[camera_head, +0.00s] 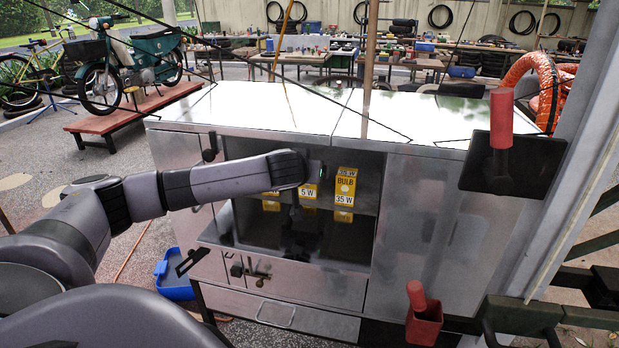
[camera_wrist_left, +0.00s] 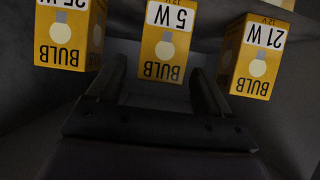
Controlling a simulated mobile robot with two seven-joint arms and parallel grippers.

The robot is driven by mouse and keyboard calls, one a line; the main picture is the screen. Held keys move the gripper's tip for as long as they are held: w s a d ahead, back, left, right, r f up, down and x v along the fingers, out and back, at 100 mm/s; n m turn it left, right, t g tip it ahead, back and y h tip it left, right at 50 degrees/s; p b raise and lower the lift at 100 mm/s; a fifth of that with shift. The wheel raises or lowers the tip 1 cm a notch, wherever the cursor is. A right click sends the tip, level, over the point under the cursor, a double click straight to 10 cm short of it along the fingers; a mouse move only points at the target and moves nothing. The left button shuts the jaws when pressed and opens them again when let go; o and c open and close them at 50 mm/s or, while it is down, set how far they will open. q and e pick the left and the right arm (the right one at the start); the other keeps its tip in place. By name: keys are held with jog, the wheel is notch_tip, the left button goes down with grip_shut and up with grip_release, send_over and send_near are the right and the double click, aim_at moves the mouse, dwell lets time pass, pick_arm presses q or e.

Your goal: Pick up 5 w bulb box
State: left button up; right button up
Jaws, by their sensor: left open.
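The 5 W bulb box (camera_wrist_left: 165,42) is yellow and white and appears upside down in the wrist view. It also shows in the head view (camera_head: 308,193), upright in the cabinet's open compartment, partly behind my arm. My left gripper (camera_wrist_left: 158,66) is open and empty, its fingers pointing at this box. The fingertips are near its two sides, closer to its right side in the wrist view. I cannot tell whether they touch it. In the head view the left gripper is largely hidden by its own wrist. My right gripper is not in view.
The metal cabinet (camera_head: 420,225) has a top (camera_head: 260,108) above the compartment. Red-handled parts (camera_head: 501,118) are at the right.

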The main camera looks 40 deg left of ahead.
pick_arm(q)
jog(key=shift+x, duration=1.2)
jog(key=c, duration=1.1)
jog(key=shift+o, duration=0.2)
jog(key=shift+s+r, duration=0.1)
jog(key=shift+r, duration=0.1)
